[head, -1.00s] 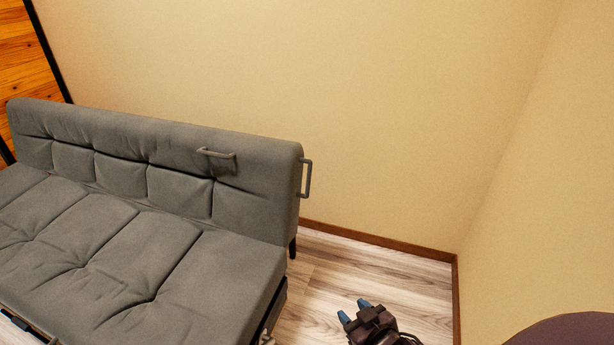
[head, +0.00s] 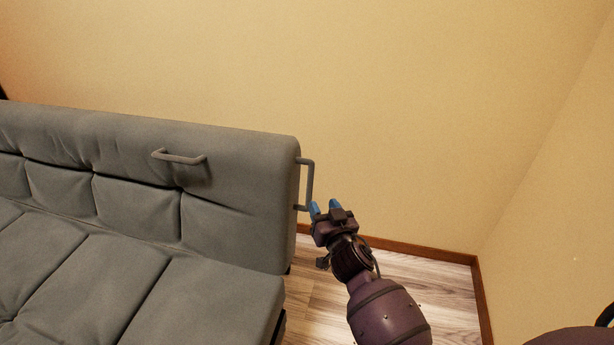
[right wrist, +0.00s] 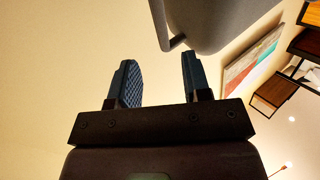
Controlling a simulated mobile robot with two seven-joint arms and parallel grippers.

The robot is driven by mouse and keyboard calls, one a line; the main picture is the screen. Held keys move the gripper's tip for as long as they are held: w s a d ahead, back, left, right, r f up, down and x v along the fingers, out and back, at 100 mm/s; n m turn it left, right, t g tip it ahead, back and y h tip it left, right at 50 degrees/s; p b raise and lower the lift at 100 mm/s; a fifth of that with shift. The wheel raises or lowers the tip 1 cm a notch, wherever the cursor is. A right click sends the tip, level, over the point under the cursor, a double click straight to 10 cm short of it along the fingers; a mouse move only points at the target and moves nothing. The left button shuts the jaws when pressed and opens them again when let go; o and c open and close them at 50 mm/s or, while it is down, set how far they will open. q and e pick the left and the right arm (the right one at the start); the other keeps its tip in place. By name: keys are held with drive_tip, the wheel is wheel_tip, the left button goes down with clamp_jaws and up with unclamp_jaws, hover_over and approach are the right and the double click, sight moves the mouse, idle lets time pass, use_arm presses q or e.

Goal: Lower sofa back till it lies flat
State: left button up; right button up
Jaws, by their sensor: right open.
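The grey sofa back (head: 225,160) stands upright behind the seat (head: 200,300). A front handle (head: 180,158) is on its face, and a side handle (head: 310,182) sticks out from its right end. My right gripper (head: 324,208) is open and empty, with blue fingertips close to the lower end of the side handle. In the right wrist view, my open fingers (right wrist: 158,82) have nothing between them. The sofa back's edge (right wrist: 215,20) and part of a handle (right wrist: 172,43) show beyond them. I cannot tell whether a fingertip touches the handle. My left gripper is not in view.
The beige wall (head: 400,110) runs behind the sofa and another wall (head: 560,220) stands at the right. Bare wooden floor (head: 430,285) lies between the sofa and the right wall. The wrist view also shows a picture (right wrist: 252,62) and shelves (right wrist: 285,75).

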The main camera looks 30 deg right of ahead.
sight(311, 184)
drive_tip(key=b+x, duration=0.1)
drive_tip(key=x, duration=0.3)
drive_tip(key=shift+w, duration=0.3)
drive_tip(key=b+x, duration=0.1)
drive_tip(key=x, duration=0.4)
drive_tip(key=shift+f, duration=0.1)
drive_tip(key=shift+w+d, duration=0.15)
drive_tip(key=shift+w, duration=0.4)
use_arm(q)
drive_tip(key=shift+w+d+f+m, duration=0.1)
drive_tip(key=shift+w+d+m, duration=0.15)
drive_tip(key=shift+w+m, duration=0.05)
use_arm(e)
drive_tip(key=shift+w, duration=0.2)
drive_tip(key=shift+r, duration=0.2)
